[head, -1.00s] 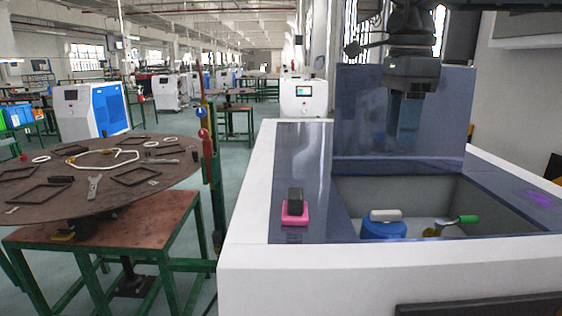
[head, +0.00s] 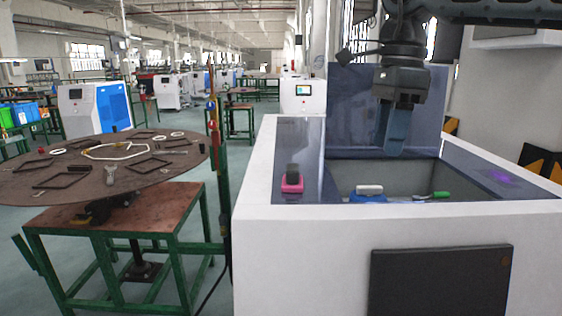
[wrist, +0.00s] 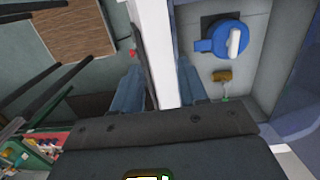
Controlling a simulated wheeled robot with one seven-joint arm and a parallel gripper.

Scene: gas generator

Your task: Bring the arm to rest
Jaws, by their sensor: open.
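My gripper (head: 397,128) hangs from my arm above the open basin of the white machine (head: 300,250) in the head view, fingers pointing down. In the wrist view my gripper (wrist: 165,92) has its two bluish fingers spread apart with nothing between them. The machine's white wall edge lies below that gap. In the basin, a blue round valve with a white handle (wrist: 222,40) shows in the wrist view. Its white handle also shows in the head view (head: 369,189). A small brass valve (wrist: 221,76) sits beside it; its green handle (head: 441,195) shows in the head view.
A pink block with a black top (head: 292,180) sits on the machine's left ledge. A blue-grey panel (head: 350,110) stands behind my gripper. A round brown table (head: 60,185) with frames and tools stands at the left. Floor is open between table and far machines.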

